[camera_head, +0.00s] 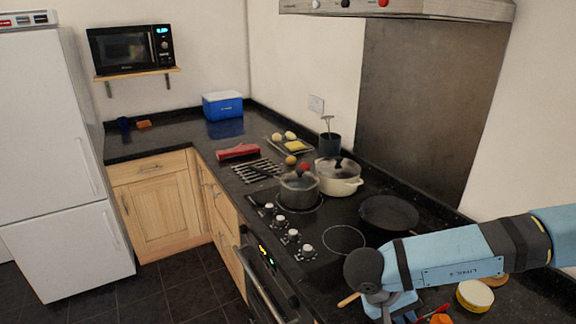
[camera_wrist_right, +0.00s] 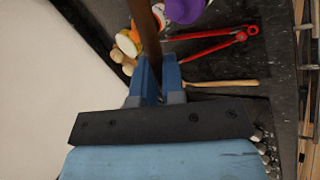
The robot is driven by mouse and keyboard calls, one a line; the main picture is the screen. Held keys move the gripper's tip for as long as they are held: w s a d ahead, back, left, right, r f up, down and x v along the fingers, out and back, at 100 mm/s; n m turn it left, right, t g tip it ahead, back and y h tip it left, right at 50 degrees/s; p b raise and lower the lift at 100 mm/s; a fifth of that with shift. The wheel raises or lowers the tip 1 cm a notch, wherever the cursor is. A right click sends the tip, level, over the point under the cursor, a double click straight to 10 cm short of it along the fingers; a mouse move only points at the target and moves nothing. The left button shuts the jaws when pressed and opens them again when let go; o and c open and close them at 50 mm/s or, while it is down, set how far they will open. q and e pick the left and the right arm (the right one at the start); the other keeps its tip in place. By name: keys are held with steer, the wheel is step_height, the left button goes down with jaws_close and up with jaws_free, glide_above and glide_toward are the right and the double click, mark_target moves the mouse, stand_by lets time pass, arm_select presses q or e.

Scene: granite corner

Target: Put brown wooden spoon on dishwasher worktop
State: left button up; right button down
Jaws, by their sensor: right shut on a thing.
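The brown wooden spoon (camera_wrist_right: 146,32) shows in the right wrist view as a dark brown shaft running up from between the fingers; its far end is out of frame. My right gripper (camera_wrist_right: 155,82) is shut on it. In the head view my right gripper (camera_head: 388,306) is at the bottom, low over the near end of the dark worktop, and its arm hides the spoon. The black granite worktop (camera_head: 165,138) runs along the back wall and down the right wall. I cannot tell which part is the dishwasher's. My left gripper is not in view.
Red tongs (camera_wrist_right: 215,42), a light wooden handle (camera_wrist_right: 222,83) and a purple thing (camera_wrist_right: 183,9) lie near the gripper. A yellow-rimmed bowl (camera_head: 475,296) is right of it. A pan (camera_head: 389,213) and pots (camera_head: 338,178) occupy the hob. The worktop left of the blue box (camera_head: 222,105) has free room.

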steer(key=shift+s+d+r, duration=0.3)
steer(key=shift+d+r, duration=0.15)
steer(key=shift+d, duration=0.1)
steer(key=w+a+f+b, duration=0.1)
steer(key=a+f, duration=0.5)
steer(key=a, duration=0.3)
steer(key=w+a+f+b, duration=0.2)
steer(key=a+f, duration=0.4)
steer(key=a, duration=0.3)
steer(key=shift+w+a, duration=0.3)
steer(key=shift+a, duration=0.1)
steer(key=shift+d, duration=0.1)
